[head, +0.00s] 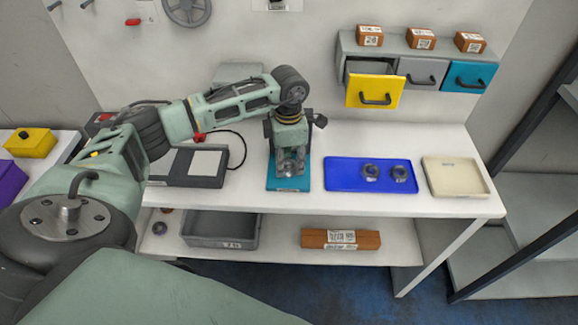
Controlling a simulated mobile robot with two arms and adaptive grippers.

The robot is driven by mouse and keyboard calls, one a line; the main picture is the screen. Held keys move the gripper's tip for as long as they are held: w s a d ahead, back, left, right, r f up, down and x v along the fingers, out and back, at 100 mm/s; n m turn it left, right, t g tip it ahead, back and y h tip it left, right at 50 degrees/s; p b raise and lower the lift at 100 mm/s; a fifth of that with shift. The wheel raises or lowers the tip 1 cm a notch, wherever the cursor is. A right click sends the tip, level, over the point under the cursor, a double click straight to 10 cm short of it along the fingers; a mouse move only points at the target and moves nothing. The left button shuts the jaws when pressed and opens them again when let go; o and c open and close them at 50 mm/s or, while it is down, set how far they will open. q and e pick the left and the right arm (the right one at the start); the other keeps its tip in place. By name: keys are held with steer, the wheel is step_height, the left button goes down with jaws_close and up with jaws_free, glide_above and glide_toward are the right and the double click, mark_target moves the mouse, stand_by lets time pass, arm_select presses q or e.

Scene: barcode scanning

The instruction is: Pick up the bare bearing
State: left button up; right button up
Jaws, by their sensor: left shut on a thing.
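My left gripper (289,172) points down over a teal base plate (273,184) in the middle of the white table. It is shut on a small grey round part between its fingertips, which looks like the bare bearing; the fingers hide most of it. I cannot tell whether the part touches the plate. Two other dark grey ring-shaped parts, one (371,172) and another (400,174), lie on the blue tray (345,178) to the right. My right gripper is not in view.
A dark device stands behind the gripper, mostly hidden. A grey box with a pale top (207,163) is on the left and a cream tray (478,177) on the right. The yellow drawer (362,92) stands open above. A grey bin (205,229) and brown box (318,239) sit below.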

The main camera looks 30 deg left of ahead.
arm_select(q)
jaws_close()
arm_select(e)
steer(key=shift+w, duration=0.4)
arm_select(q)
steer(key=shift+r, duration=0.1)
